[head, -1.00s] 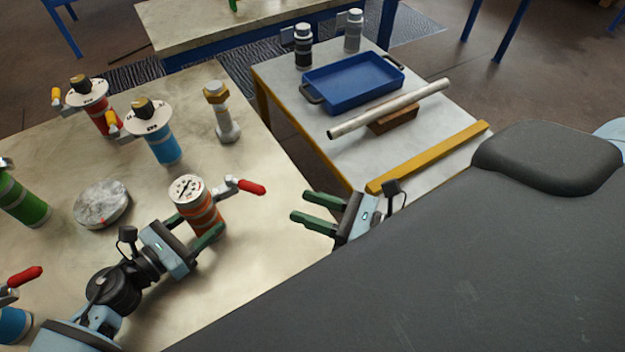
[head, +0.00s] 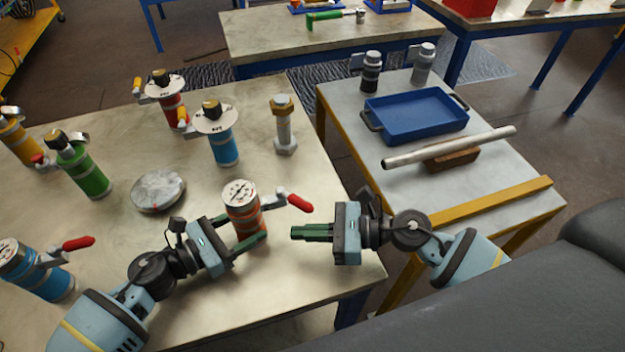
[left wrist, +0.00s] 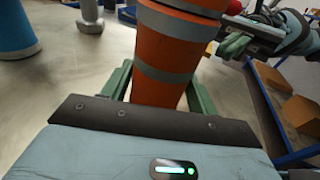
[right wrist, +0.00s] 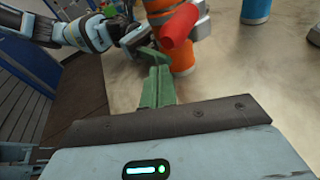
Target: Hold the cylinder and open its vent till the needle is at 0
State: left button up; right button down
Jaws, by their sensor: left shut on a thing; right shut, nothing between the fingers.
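The orange cylinder (head: 246,218) with grey bands stands upright on the near table, a white round gauge (head: 239,194) on its top. The needle's reading is too small to tell. A vent with a red lever (head: 299,203) sticks out from its right side. My left gripper (head: 243,238) is shut around the cylinder's body; the left wrist view shows the body (left wrist: 165,60) between the green fingers. My right gripper (head: 293,233) is shut and empty, just below and right of the red lever. In the right wrist view the lever (right wrist: 180,27) is close beyond the fingertips.
Blue (head: 222,147), red (head: 172,105) and green (head: 88,175) vessels stand behind and left, with a grey disc (head: 158,191) and a bolt-shaped piece (head: 284,128). A side table at right holds a blue tray (head: 420,117) and a pipe (head: 450,146).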

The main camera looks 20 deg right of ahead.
aim_at(295, 200)
jog(key=w+n+g, duration=0.1)
jog(key=w+n+g+h, duration=0.1)
jog(key=w+n+g, duration=0.3)
jog(key=shift+d+f, duration=0.1)
jog(key=shift+f, duration=0.15)
jog(key=w+d+r+n+g+h, duration=0.3)
jog(key=d+r+n+h, duration=0.15)
jog(key=r, duration=0.35)
jog(key=w+d+r+n+g+h, duration=0.35)
jog(key=d+r, duration=0.25)
jog(key=r, duration=0.3)
jog(key=a+r+x, duration=0.1)
jog(key=x, duration=1.2)
jog(key=shift+s+a+t, duration=0.15)
jog(key=shift+s+t, duration=0.1)
jog(key=shift+t, duration=0.1)
jog(key=shift+f, duration=0.15)
